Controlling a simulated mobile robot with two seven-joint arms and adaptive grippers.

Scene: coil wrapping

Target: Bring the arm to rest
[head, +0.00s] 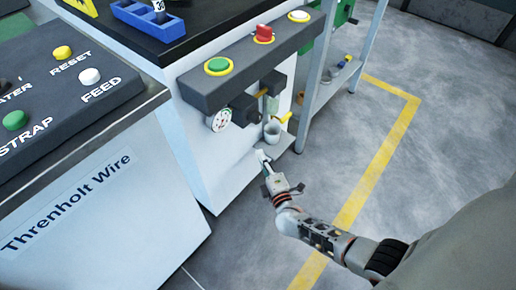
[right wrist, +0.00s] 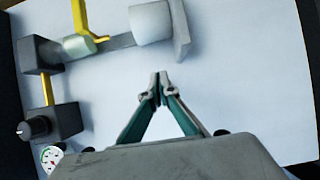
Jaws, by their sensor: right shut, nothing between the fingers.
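My right arm reaches in from the lower right of the head view. Its right gripper (head: 262,158) is in front of the white side of the machine cabinet (head: 215,165), below the row of buttons. In the right wrist view the right gripper's fingertips (right wrist: 159,86) meet, shut and empty, with the white panel (right wrist: 240,95) behind them. I cannot tell whether the tips touch anything. My left gripper is not in either view.
A grey cup-like fitting (head: 272,131) with a yellow lever (head: 286,117) sits just above my right gripper. A gauge (head: 221,119) and a button box (head: 240,62) are on the cabinet. A shelf rack (head: 335,80) stands behind. Floor around the yellow line (head: 370,180) is clear.

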